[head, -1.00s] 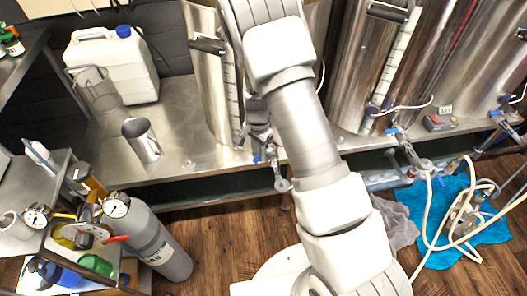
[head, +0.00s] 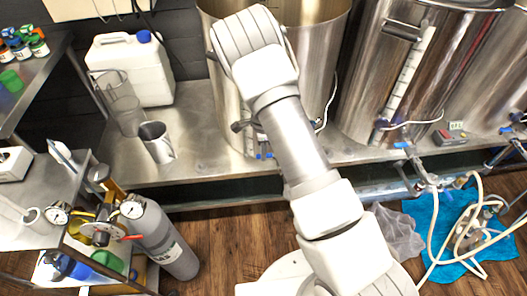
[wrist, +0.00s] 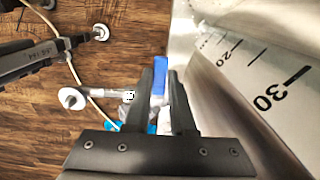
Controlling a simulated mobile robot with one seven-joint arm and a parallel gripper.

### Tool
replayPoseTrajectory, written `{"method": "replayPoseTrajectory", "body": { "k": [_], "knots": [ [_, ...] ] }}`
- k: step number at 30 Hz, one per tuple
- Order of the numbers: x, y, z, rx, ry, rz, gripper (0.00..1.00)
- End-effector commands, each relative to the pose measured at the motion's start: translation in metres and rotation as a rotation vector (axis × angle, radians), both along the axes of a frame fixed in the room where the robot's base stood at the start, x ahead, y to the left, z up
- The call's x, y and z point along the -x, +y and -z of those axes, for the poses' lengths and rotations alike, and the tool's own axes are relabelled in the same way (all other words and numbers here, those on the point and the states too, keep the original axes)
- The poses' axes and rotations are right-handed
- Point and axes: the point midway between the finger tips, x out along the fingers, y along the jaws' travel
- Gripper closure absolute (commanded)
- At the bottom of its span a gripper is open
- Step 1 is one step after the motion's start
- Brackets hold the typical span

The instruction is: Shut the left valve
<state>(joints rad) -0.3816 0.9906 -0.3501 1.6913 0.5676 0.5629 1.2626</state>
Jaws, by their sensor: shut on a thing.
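The left valve is on the left steel kettle (head: 228,100), low on its front. In the head view, small blue parts of the valve (head: 263,156) show beside my arm; the rest is hidden. In the wrist view, its blue lever handle (wrist: 160,75) stands between my two dark fingers, and my gripper (wrist: 159,88) is shut on it. A pale valve body and spout (wrist: 100,93) extend to the left of the fingers. My gripper is hidden behind my arm in the head view. I cannot tell the lever's exact angle to the pipe.
The kettle wall with a litre scale (wrist: 262,92) is close on the right of my gripper. A middle kettle (head: 365,90) with its own blue-handled valve stands to the right. A metal jug (head: 156,143) and white canister (head: 132,70) are on the bench. A gas cylinder (head: 165,240) stands at lower left.

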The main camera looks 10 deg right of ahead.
Motion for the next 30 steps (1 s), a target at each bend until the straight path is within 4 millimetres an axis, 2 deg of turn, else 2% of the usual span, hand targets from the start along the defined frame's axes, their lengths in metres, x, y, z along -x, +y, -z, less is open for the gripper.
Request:
{"method": "replayPoseTrajectory", "body": {
  "k": [14,15,19,30],
  "knots": [
    [-0.002,0.0001,-0.0005,-0.001,-0.003,0.016,1.0],
    [-0.0021,0.0,-0.0005,-0.001,-0.003,0.016,0.72],
    [-0.0018,-0.0001,-0.0004,-0.001,-0.003,0.015,0.49],
    [-0.0014,0.0,-0.004,0.0,-0.001,0.013,0.47]
  ]
}}
